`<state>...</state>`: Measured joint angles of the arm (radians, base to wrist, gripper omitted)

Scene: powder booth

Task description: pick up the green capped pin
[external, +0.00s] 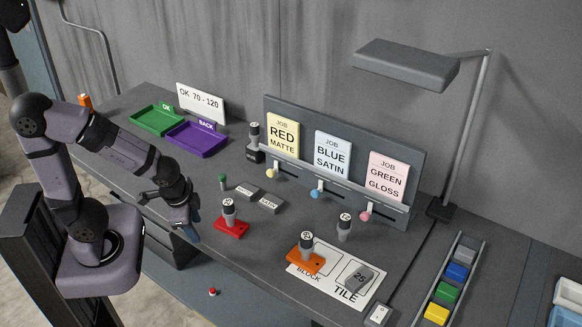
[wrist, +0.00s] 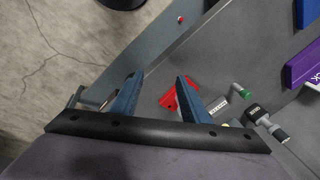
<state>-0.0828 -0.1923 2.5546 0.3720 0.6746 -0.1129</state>
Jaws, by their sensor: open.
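The green capped pin (external: 222,182) stands upright on the grey bench, a small grey pin with a green top, to the left of the small labelled blocks. In the wrist view its green cap (wrist: 243,92) shows right of my fingers. My gripper (external: 193,226) is near the bench's front edge, left of the red base and apart from the pin. In the wrist view my gripper (wrist: 159,82) has two blue fingers spread with nothing between them.
A red base with a grey knobbed cylinder (external: 231,229) stands near my gripper. Labelled blocks (external: 269,204) lie behind it. A knobbed black-based cylinder (external: 254,143) stands behind the pin. Green (external: 157,119) and purple (external: 197,139) trays lie at back left.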

